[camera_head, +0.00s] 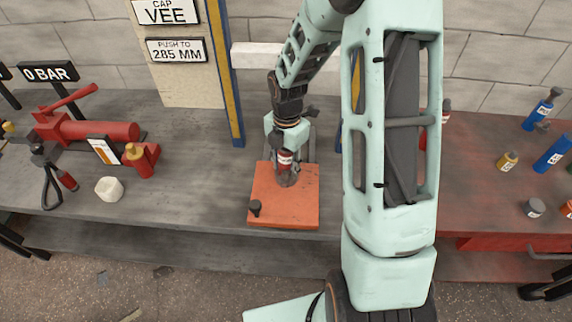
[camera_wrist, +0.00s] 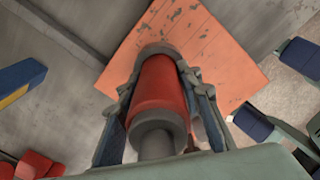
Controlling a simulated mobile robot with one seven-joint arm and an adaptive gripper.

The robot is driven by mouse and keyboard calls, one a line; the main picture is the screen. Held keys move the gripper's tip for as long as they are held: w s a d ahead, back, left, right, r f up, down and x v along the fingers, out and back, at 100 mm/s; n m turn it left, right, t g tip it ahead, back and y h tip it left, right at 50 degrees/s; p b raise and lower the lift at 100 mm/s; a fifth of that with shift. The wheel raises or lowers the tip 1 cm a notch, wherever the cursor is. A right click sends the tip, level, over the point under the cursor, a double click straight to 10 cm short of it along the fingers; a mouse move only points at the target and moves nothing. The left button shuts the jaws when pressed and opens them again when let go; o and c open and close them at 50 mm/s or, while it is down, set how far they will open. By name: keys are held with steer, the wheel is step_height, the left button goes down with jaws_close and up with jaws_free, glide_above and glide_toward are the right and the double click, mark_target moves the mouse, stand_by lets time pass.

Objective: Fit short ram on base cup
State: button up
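The short ram, a red cylinder (camera_head: 285,158) with a pale label, stands roughly upright over the orange plate. In the wrist view its red body (camera_wrist: 158,84) has a grey collar and rod at the near end. My gripper (camera_head: 287,168) has its fingers closed on either side of the ram; they also show in the wrist view (camera_wrist: 160,95). A grey round part at the ram's lower end, seemingly the base cup (camera_head: 287,180), sits on the orange plate (camera_head: 290,211). I cannot tell whether the ram is fully seated in it.
A blue-yellow post (camera_head: 232,95) rises behind left. A red hand pump (camera_head: 95,130) and a white block (camera_head: 109,189) are at left.

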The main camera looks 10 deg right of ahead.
steer(key=o, duration=0.5)
step_height(320, 180, up, 12)
steer(key=shift+d+r, duration=0.1)
stand_by(0.6)
